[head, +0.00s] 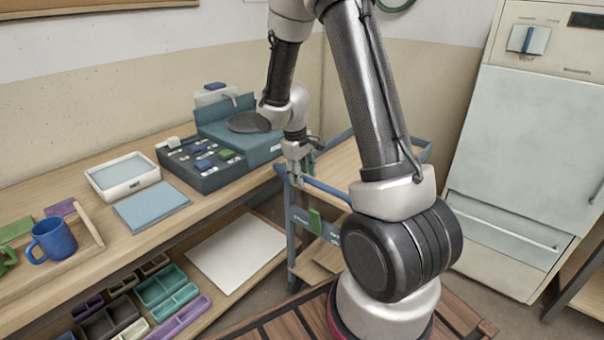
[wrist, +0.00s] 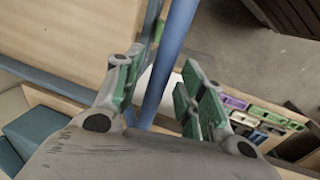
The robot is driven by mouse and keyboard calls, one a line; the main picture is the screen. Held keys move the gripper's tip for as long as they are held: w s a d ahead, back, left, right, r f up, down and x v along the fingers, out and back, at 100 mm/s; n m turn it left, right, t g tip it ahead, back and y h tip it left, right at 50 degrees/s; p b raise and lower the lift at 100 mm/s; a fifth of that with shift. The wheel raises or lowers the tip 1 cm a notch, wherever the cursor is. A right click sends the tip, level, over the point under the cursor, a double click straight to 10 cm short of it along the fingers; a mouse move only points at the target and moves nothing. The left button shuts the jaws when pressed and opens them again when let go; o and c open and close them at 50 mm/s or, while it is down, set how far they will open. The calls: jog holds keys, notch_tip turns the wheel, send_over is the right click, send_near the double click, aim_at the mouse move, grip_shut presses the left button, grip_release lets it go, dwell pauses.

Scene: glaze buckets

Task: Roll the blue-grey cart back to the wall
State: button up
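The blue-grey cart (head: 298,231) with wooden shelves stands just right of the workbench, partly hidden behind my arm. Its blue handle bar (head: 327,191) runs along the near side of its top. My gripper (head: 298,178) hangs near the left end of that bar. In the wrist view my gripper (wrist: 160,88) has its green-padded fingers spread apart. The bar (wrist: 172,62) passes through the gap between them in that view, with no visible contact. The cart's wooden top (wrist: 65,32) is at the upper left there. How deep the bar sits between the fingers is unclear.
The workbench (head: 190,222) on the left carries a blue mug (head: 53,239), a white tray (head: 124,176) and a dark box (head: 205,165). A large pale cabinet (head: 520,140) stands at the right. A slatted wooden surface (head: 290,318) lies in front. The wall (head: 450,90) is behind the cart.

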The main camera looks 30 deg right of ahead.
grip_shut()
jog(key=shift+d, duration=0.1)
